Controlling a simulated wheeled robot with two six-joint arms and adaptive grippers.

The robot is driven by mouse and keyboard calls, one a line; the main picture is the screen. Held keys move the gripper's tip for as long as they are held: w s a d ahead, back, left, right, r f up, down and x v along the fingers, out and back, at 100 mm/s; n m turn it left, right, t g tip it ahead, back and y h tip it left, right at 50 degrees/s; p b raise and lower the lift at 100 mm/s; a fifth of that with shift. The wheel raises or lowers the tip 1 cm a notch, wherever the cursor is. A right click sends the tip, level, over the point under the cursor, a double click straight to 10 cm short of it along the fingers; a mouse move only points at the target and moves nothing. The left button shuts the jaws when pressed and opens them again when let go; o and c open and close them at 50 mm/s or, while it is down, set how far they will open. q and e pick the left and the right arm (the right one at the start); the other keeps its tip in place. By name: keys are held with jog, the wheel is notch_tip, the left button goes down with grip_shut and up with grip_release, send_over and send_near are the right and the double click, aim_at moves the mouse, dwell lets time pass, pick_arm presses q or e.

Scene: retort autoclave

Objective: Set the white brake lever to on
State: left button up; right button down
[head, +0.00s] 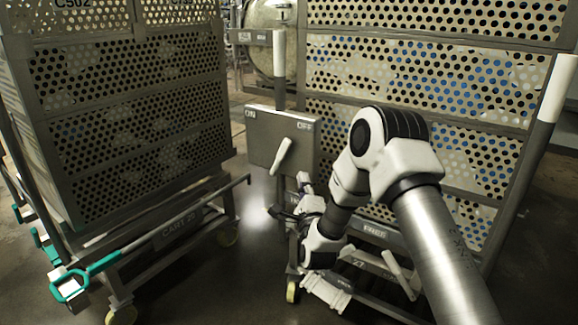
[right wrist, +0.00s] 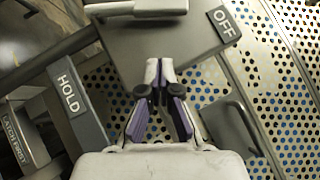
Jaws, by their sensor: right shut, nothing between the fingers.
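The white brake lever (head: 283,155) sits on the front of a grey box (head: 262,135) marked ON at its left and OFF at its right. It is tilted, its upper end leaning right, between the two labels. In the right wrist view, the white lever (right wrist: 145,7) crosses the top edge, with the OFF label (right wrist: 224,26) to its right. My right gripper (head: 284,211) is below the box and the lever, apart from it. Its fingers are shut and empty in the right wrist view (right wrist: 162,75). My left gripper is not in view.
A perforated cart (head: 130,120) with teal handles (head: 70,285) stands at left, another (head: 420,75) behind my right arm. A HOLD plate (right wrist: 72,95) and a LATCH FIRST plate (right wrist: 18,140) are left of my fingers. Open floor shows between the carts.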

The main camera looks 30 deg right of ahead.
aim_at(287, 151)
jog(key=w+r+b, duration=0.1)
jog(key=w+r, duration=0.2)
jog(key=w, duration=0.3)
jog(key=shift+w, duration=0.35)
jog(key=shift+d, duration=0.1)
jog(key=shift+w+r+n+y+p, duration=0.25)
jog(key=shift+r+n+p, duration=0.25)
jog(key=shift+p, duration=0.3)
jog(key=w+a+r+n+g+y+p, duration=0.2)
jog(key=w+n+g+p, duration=0.4)
jog(key=p, duration=0.7)
jog(key=w+a, duration=0.1)
jog(key=w, duration=0.1)
jog(key=shift+w+a+n+g+y+p, duration=0.3)
jog(key=shift+a+n+y+p, duration=0.05)
jog(key=shift+a+n, duration=0.05)
jog(key=shift+r, duration=0.1)
